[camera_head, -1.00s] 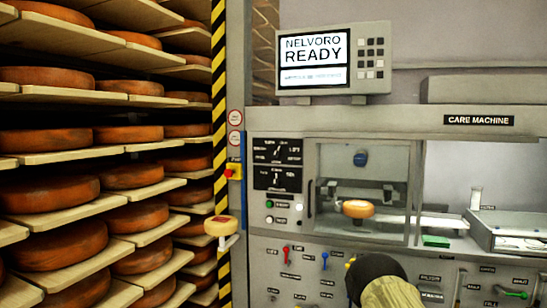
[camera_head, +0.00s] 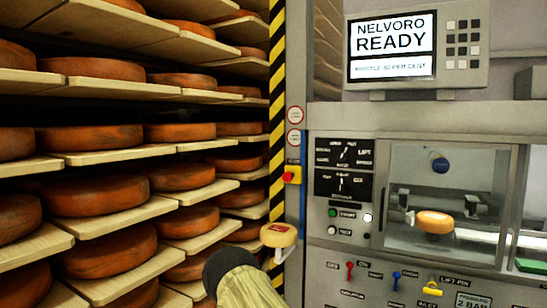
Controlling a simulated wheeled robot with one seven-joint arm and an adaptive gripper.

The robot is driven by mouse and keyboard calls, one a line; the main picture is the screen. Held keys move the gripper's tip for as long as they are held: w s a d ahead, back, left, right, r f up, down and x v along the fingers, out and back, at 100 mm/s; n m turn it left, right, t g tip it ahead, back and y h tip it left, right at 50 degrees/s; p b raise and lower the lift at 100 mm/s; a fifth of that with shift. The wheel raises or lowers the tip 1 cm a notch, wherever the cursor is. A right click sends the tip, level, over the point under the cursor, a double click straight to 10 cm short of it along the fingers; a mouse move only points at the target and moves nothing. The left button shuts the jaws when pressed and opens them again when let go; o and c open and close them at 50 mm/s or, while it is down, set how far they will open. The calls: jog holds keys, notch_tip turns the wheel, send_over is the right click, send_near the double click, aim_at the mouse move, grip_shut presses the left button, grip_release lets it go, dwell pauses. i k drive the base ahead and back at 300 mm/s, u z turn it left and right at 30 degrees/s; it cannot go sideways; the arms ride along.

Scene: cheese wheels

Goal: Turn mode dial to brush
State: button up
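Two black dial plates sit one above the other on the grey machine's panel, left of its window. The upper dial plate (camera_head: 343,153) has a small pale pointer and white labels, one of which seems to read LIFT. The lower dial plate (camera_head: 343,184) also has a pointer. The other labels are too small to read, so I cannot tell which is the mode dial or where it points. Part of my arm (camera_head: 250,285), dark with an olive section, shows at the bottom. My gripper's fingers are not in view. Nothing visible touches either dial.
A screen (camera_head: 392,47) reads NELVORO READY. A cheese wheel (camera_head: 434,222) sits behind the window. Below are red, blue and yellow levers. A small yellow wheel (camera_head: 278,235) juts out by the striped post (camera_head: 277,120). Shelves of cheeses (camera_head: 110,205) fill the left.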

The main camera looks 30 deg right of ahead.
aim_at(341, 156)
jog(key=u, duration=0.25)
jog(key=i, duration=0.65)
jog(key=z, duration=0.5)
jog(key=i, duration=0.75)
jog(key=z, duration=0.7)
